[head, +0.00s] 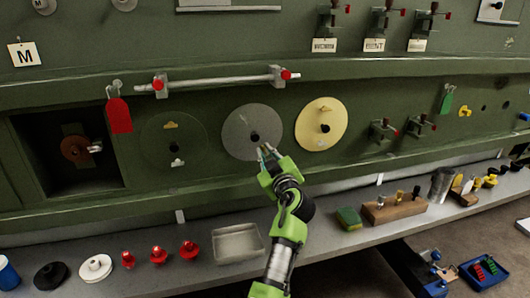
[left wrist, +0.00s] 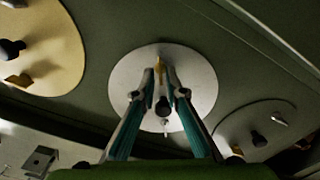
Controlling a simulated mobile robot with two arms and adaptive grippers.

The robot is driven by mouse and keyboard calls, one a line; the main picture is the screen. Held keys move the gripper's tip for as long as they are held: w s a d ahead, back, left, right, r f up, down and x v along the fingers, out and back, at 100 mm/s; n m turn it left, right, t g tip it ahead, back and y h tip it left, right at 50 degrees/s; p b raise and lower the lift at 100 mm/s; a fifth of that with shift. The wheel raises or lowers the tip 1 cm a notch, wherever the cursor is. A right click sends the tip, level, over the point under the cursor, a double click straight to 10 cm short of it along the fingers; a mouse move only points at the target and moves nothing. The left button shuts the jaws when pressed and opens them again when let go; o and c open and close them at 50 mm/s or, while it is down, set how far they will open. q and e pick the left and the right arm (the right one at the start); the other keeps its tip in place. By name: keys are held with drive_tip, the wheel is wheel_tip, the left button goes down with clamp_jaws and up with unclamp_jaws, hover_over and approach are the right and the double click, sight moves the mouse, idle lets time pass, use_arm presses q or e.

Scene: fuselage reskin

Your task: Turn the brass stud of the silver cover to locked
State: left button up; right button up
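The silver cover (head: 236,136) is a grey disc on the green fuselage wall, with a dark knob (head: 254,137) at its middle. In the left wrist view the silver cover (left wrist: 128,88) also shows, with its dark knob (left wrist: 163,107). The brass stud (left wrist: 160,68) stands near the cover's rim in that view; in the head view my gripper hides it. My left gripper (head: 266,150) is at the cover's lower part. In the left wrist view its fingertips (left wrist: 161,73) are a little apart, one on each side of the stud; contact is unclear. My right gripper is out of view.
A brass-coloured disc (head: 310,136) is right of the cover, and a dark green disc (head: 160,140) left. A rail (head: 215,84) with red-ended clamps runs above. The shelf below holds a metal tray (head: 226,246), red knobs (head: 159,254) and a wooden block (head: 392,210).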

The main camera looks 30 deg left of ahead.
use_arm(q)
clamp_jaws()
drive_tip(key=shift+m+b, duration=0.7)
drive_tip(key=shift+m, duration=0.1)
drive_tip(key=m+b, duration=0.1)
drive_tip(key=m, duration=0.5)
drive_tip(key=shift+w+b, duration=0.15)
drive_tip(key=shift+b, duration=0.25)
drive_tip(key=m, duration=0.4)
drive_tip(key=shift+r+m+p, duration=0.1)
drive_tip(key=shift+m+p, duration=0.2)
drive_tip(key=shift+m, duration=0.1)
drive_tip(key=m+p, duration=0.2)
drive_tip(key=m, duration=0.3)
drive_tip(key=shift+w+d+m, duration=0.1)
drive_tip(key=shift+w+m, duration=0.05)
drive_tip(key=shift+m, duration=0.15)
